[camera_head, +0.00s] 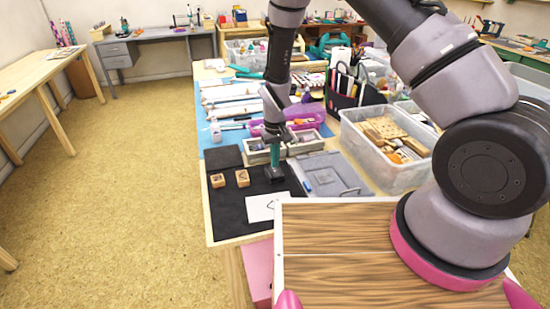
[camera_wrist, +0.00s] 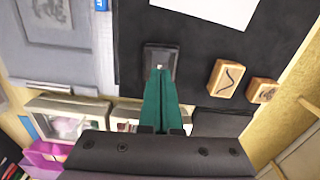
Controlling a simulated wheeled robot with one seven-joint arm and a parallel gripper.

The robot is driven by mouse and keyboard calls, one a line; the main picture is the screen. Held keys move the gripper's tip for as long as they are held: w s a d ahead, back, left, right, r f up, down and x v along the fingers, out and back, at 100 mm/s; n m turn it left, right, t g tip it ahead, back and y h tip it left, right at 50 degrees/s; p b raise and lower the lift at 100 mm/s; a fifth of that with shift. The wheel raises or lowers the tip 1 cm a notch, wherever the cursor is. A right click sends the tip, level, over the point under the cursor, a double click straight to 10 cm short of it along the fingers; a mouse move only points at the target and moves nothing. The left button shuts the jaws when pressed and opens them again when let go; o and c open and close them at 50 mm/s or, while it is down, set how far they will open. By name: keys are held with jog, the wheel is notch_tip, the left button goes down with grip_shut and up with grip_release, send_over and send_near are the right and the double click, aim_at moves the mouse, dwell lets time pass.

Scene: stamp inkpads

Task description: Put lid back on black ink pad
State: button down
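My gripper (camera_head: 276,165) points down at the far part of a black mat (camera_head: 228,212). Its teal fingers (camera_wrist: 160,72) are close together in the wrist view, with the tips at the raised middle of a small dark rectangular piece (camera_wrist: 152,51), which looks like the lid. The same dark piece shows under the fingers in the head view (camera_head: 272,178). It is at or just above the mat; the exact gap is unclear. I cannot tell whether the black ink pad lies beneath it; the fingers and the dark colours hide this.
Two wooden stamps (camera_head: 217,180) (camera_head: 242,178) stand on the mat to the left. White paper (camera_head: 264,207) lies nearer. A grey tray (camera_head: 335,175) lies to the right, with a clear bin (camera_head: 384,165) beyond. Small open boxes (camera_head: 303,143) stand behind the gripper.

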jog(key=shift+f, duration=1.4)
jog(key=shift+r, duration=3.5)
jog(key=shift+r, duration=0.1)
jog(key=d+r+m+t+y, duration=0.1)
jog(key=d+r, duration=0.3)
jog(key=r, duration=0.6)
jog(key=d+r+m+t, duration=0.15)
jog(key=d+r, duration=0.25)
jog(key=r, duration=0.5)
jog(key=d+r+m+y, duration=0.15)
jog(key=d+r, duration=0.25)
jog(key=r, duration=0.6)
jog(key=s+d+r+m+t, duration=0.2)
jog(key=s+d+r, duration=0.4)
jog(key=s, duration=0.3)
jog(key=s+d+r+m+t, duration=0.2)
jog(key=s+d+r, duration=0.4)
jog(key=s+r, duration=0.3)
jog(key=shift+s+d+r+t, duration=0.15)
jog(key=shift+s+d+t, duration=0.1)
jog(key=shift+s+t, duration=0.1)
